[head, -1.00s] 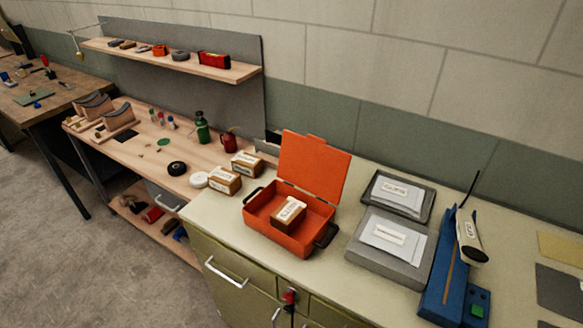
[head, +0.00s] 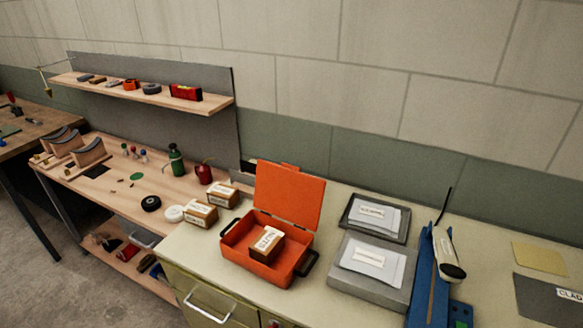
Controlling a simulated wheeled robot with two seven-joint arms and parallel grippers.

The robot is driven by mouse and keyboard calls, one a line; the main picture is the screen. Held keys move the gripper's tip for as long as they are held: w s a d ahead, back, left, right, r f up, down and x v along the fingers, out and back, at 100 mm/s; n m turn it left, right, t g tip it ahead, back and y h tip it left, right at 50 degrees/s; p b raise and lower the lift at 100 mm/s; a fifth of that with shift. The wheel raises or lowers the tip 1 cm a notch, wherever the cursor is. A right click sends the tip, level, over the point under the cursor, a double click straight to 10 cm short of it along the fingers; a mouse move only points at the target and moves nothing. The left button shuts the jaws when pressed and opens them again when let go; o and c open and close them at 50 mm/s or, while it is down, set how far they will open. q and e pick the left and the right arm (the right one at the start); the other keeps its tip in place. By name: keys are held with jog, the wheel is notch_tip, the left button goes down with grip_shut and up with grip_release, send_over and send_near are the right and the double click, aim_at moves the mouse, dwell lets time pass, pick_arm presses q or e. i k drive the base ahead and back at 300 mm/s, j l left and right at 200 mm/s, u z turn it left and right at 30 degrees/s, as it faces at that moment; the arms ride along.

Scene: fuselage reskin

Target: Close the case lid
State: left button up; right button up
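The orange case (head: 263,264) sits on the pale green cabinet top, with dark handles at its left and right ends. Its lid (head: 288,197) stands open, upright and leaning slightly back at the rear edge. A small brown box with a white label (head: 266,243) lies inside the case. Neither of my grippers shows in the head view.
Two labelled boxes (head: 200,213) stand on the cabinet left of the case. Grey trays with papers (head: 372,268) lie close to its right, then a blue device (head: 428,285). A wooden bench (head: 110,190) with a shelf is at left. The wall is behind.

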aim_at(284, 192)
jog(key=j+z, duration=0.25)
jog(key=z, duration=0.2)
jog(key=j+z, duration=0.25)
jog(key=z, duration=0.15)
